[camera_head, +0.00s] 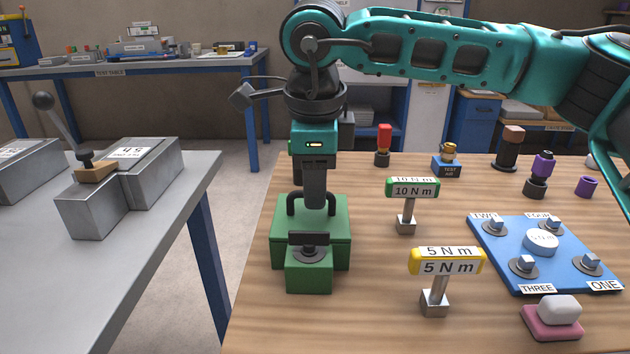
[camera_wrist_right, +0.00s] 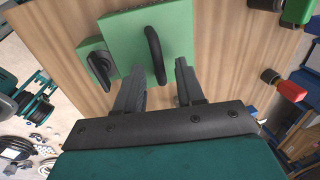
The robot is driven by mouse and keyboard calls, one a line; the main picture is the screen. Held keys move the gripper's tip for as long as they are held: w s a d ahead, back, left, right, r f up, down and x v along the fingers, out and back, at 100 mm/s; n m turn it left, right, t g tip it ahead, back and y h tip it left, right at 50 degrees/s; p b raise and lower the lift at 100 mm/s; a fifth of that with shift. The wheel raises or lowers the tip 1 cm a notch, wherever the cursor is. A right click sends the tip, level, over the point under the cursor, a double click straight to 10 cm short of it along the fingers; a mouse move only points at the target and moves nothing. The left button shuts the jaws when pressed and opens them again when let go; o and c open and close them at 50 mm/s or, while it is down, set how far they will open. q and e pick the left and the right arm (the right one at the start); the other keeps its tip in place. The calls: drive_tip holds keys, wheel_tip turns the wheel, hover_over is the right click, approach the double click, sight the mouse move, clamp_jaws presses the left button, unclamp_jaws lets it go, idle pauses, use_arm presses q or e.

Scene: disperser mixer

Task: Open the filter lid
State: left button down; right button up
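The green filter box (camera_head: 310,225) stands on the wooden table, its lid closed on top with a black arched handle (camera_head: 292,203). A smaller green block with a dark knob (camera_head: 309,252) is at its front. My right gripper (camera_head: 315,203) points down at the handle from above. In the right wrist view, the handle (camera_wrist_right: 155,55) lies in line with the gap between the two fingers (camera_wrist_right: 161,66). They are apart, and I cannot tell if they touch it. My left gripper is not in view.
A green 10 N m tool (camera_head: 413,190) and a yellow 5 N m tool (camera_head: 445,262) stand right of the filter. A blue bolt plate (camera_head: 500,255) and a pink block (camera_head: 552,320) lie farther right. A grey table with a lever (camera_head: 60,118) is at left.

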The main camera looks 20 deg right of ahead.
drive_tip(key=shift+c, duration=0.2)
clamp_jaws()
idle(0.4)
